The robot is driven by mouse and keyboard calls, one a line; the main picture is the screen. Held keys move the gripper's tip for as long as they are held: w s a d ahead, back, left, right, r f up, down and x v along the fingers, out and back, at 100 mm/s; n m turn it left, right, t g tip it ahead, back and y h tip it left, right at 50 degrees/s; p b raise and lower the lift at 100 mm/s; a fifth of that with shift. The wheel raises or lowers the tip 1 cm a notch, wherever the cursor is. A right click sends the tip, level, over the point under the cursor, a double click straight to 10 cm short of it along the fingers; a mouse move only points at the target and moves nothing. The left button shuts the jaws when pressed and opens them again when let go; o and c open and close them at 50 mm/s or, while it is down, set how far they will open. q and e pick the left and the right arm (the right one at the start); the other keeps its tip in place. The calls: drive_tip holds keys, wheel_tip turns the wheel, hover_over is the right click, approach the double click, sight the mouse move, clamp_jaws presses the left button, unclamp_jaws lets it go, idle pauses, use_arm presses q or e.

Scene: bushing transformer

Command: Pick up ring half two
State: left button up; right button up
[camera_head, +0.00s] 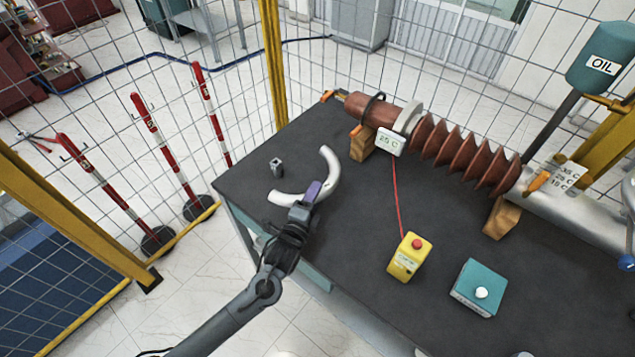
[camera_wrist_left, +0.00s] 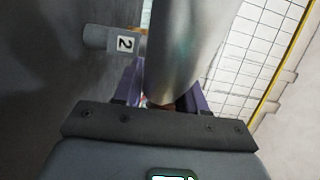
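A pale, curved half ring (camera_head: 329,172) is at the left end of the dark table, near its front edge. My left gripper (camera_head: 308,193) reaches it from the front, with its purple fingers at the ring's lower part. In the left wrist view the grey ring half (camera_wrist_left: 180,45) runs between the fingers (camera_wrist_left: 166,98), with no clear gap on either side. I cannot tell whether it is raised off the table. A small grey piece marked "2" (camera_wrist_left: 120,42) shows beside the ring; whether it is joined to it is unclear. My right gripper is not in view.
A small grey block (camera_head: 277,167) stands on the table left of the ring. A brown ribbed bushing (camera_head: 455,150) lies on wooden blocks at the back. A yellow button box (camera_head: 409,257) and a teal box (camera_head: 478,288) sit to the right. Mesh fence surrounds the table.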

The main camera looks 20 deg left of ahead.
use_arm(q)
drive_tip(key=c, duration=0.6)
drive_tip(key=shift+r, duration=0.1)
